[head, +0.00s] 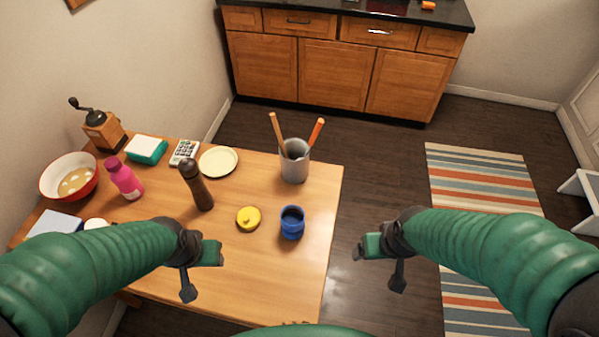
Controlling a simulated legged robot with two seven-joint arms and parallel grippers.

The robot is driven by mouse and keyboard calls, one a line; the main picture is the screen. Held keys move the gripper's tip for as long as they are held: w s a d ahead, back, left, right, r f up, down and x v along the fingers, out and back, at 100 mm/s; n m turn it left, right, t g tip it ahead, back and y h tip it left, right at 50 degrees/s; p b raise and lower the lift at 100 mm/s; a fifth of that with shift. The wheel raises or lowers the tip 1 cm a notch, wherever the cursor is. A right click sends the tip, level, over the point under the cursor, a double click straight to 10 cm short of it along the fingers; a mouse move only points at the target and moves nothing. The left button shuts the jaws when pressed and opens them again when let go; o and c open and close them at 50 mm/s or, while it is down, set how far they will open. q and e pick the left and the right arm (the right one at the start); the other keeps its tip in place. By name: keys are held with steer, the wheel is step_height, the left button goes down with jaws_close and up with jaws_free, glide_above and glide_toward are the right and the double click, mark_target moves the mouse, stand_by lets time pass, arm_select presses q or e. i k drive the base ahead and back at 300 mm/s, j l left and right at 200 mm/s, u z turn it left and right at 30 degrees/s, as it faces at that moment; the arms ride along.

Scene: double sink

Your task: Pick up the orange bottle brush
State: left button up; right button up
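A small orange object (428,5) lies on the dark counter at the top edge of the head view. It is partly cut off and too small to tell if it is the bottle brush. A grey holder (295,164) on the table holds a stick with an orange-red end (317,130) and a tan stick (277,133); their lower ends are hidden. My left gripper (200,270) is open and empty above the table's front part. My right gripper (383,262) is open and empty over the floor, right of the table. Both are far from the counter.
The wooden table (270,285) carries a blue cup (292,223), yellow lid (248,218), brown mill (197,185), pink bottle (124,178) and several other things. Dark floor lies between table and cabinets (340,75). A striped rug (480,185) lies to the right.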

mark_target(319, 122)
steer(key=k+j+u, duration=0.1)
steer(key=j, duration=0.3)
steer(key=k+j+u, duration=0.15)
steer(key=j, duration=0.25)
steer(key=i+j+u, duration=0.2)
steer(key=i+j, duration=0.2)
steer(key=j, duration=0.1)
